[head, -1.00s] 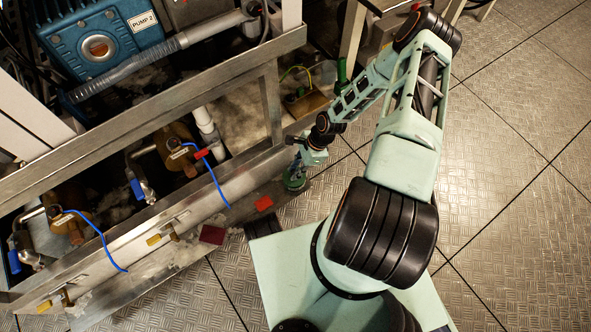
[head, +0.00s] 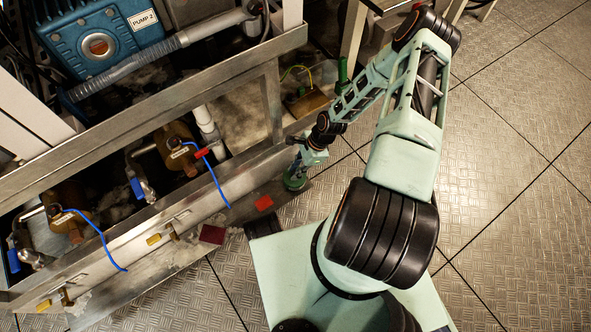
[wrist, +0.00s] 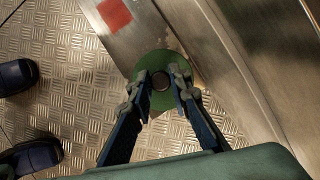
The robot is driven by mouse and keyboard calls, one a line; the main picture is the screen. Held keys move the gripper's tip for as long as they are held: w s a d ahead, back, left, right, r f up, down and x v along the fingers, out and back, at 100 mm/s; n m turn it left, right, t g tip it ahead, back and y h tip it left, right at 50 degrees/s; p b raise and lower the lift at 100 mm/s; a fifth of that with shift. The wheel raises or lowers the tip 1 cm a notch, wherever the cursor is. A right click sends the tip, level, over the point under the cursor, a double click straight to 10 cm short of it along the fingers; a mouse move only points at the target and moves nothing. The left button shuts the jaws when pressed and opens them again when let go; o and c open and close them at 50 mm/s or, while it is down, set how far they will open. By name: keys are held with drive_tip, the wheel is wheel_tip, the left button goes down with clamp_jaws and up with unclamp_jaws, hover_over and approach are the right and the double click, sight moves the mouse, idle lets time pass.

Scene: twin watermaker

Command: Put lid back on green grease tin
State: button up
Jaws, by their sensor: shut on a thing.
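A round green lid (wrist: 160,61) with a dark round centre lies between my fingertips in the wrist view. My gripper (wrist: 160,78) is shut on it, one finger on each side of the dark centre. In the head view the green piece (head: 294,182) shows just below my gripper (head: 312,157), low beside the metal frame's edge. No separate green tin body can be made out. It may be hidden under the lid, and I cannot tell whether the lid touches a tin.
A metal frame rail (head: 180,222) runs along the left, with valves and blue cables behind it. A green bottle (head: 342,73) stands behind my arm. Tread-plate floor (head: 520,200) is clear at right.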

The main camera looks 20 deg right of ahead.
drive_tip(key=shift+f, duration=0.1)
idle(0.7)
drive_tip(key=o, duration=1.5)
drive_tip(key=shift+r+p, duration=2.6)
drive_tip(key=shift+r, duration=0.95)
drive_tip(key=shift+c, duration=0.4)
clamp_jaws()
drive_tip(key=shift+f, duration=0.2)
drive_tip(key=shift+f+b, duration=2.3)
drive_tip(key=shift+f, duration=0.35)
